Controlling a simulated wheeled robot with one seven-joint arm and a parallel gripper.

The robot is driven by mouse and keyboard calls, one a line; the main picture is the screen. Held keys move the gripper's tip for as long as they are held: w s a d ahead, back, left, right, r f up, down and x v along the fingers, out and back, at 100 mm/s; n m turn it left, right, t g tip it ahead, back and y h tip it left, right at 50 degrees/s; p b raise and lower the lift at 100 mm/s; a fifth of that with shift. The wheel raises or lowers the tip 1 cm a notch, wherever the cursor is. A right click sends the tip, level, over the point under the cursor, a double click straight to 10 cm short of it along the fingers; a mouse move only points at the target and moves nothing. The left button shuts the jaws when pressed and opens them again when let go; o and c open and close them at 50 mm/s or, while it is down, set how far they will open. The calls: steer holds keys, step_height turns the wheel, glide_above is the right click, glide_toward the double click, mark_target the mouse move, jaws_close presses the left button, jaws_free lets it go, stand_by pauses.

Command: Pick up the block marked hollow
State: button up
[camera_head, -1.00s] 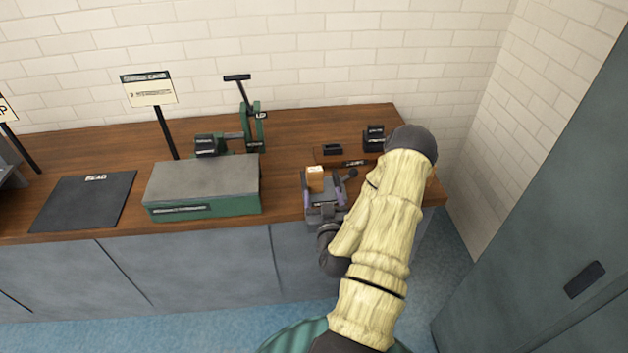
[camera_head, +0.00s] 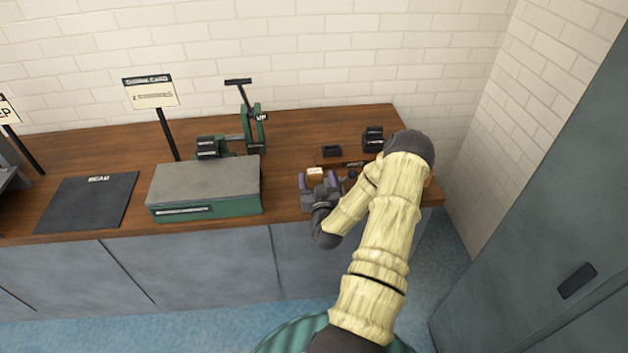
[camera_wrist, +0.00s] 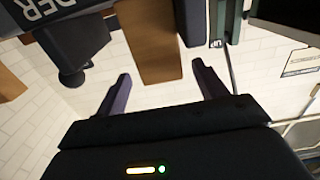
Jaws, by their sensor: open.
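A light wooden block (camera_head: 314,173) stands near the front edge of the bench, right of the green box. In the head view mostly its top shows; my gripper hides its front. My gripper (camera_head: 319,183) is at the block, with a purple finger on either side of it. In the wrist view a brown wooden block (camera_wrist: 151,42) reaches down between the open, dark fingers of my gripper (camera_wrist: 162,82), with gaps on both sides. I cannot read the word hollow on any block.
A grey-topped green box (camera_head: 205,180) stands left of the gripper, with a green press (camera_head: 252,130) behind it. A black mat (camera_head: 88,202) is farther left.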

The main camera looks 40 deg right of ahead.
mark_target(315, 178)
steer(key=shift+p+x, duration=0.3)
steer(key=shift+x, duration=1.25)
steer(key=shift+a, duration=0.1)
steer(key=c, duration=1.1)
